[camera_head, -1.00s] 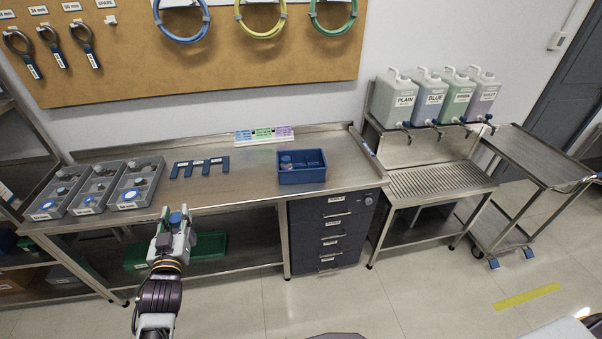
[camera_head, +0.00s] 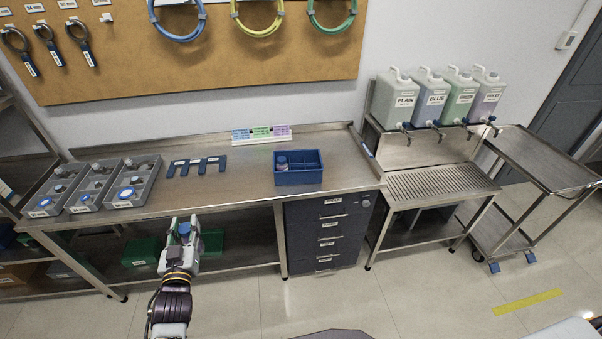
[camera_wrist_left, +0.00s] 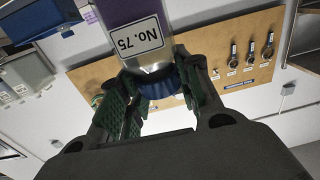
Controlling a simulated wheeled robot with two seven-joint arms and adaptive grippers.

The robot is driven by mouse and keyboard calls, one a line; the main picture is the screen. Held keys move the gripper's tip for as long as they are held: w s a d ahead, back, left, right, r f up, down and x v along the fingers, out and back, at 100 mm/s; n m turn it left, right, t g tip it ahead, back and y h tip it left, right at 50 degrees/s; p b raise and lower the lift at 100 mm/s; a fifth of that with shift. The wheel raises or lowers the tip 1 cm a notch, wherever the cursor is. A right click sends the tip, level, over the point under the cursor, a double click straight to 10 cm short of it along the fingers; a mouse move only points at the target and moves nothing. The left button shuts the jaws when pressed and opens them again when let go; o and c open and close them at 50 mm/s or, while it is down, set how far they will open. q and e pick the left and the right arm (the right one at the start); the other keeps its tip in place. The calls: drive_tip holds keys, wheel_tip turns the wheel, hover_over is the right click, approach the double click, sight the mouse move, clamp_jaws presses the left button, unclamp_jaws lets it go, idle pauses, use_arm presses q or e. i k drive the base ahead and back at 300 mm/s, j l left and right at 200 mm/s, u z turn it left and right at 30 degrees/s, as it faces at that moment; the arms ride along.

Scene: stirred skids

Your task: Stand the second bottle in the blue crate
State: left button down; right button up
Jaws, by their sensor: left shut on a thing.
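My left gripper (camera_head: 182,227) is shut on a bottle with a blue cap (camera_head: 184,230), in front of the bench's front edge. In the left wrist view the held bottle (camera_wrist_left: 140,45) shows a purple body, a white "No. 75" label and a blue cap between the green-padded fingers. The blue crate (camera_head: 299,178) stands on the bench, to the right of and beyond my left gripper. Another bottle with a dark cap (camera_head: 282,161) stands in the crate's left part; the right part looks empty. My right gripper is not in view.
Grey trays (camera_head: 88,190) with bottles stand at the bench's left. A blue slotted rack (camera_head: 196,166) lies between them and the crate. A row of coloured labels (camera_head: 262,134) stands behind. Bare bench top (camera_head: 235,185) lies left of the crate. Drawers (camera_head: 325,235) are below it.

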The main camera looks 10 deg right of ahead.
sight(314, 177)
drive_tip(key=i+l, duration=0.1)
drive_tip(key=l, duration=0.35)
drive_tip(key=i+l, duration=0.1)
drive_tip(key=l, duration=0.35)
drive_tip(key=i+l, duration=0.1)
drive_tip(key=l, duration=0.35)
drive_tip(key=i+l, duration=0.1)
drive_tip(key=l, duration=0.35)
drive_tip(key=i+l, duration=0.1)
drive_tip(key=l, duration=0.35)
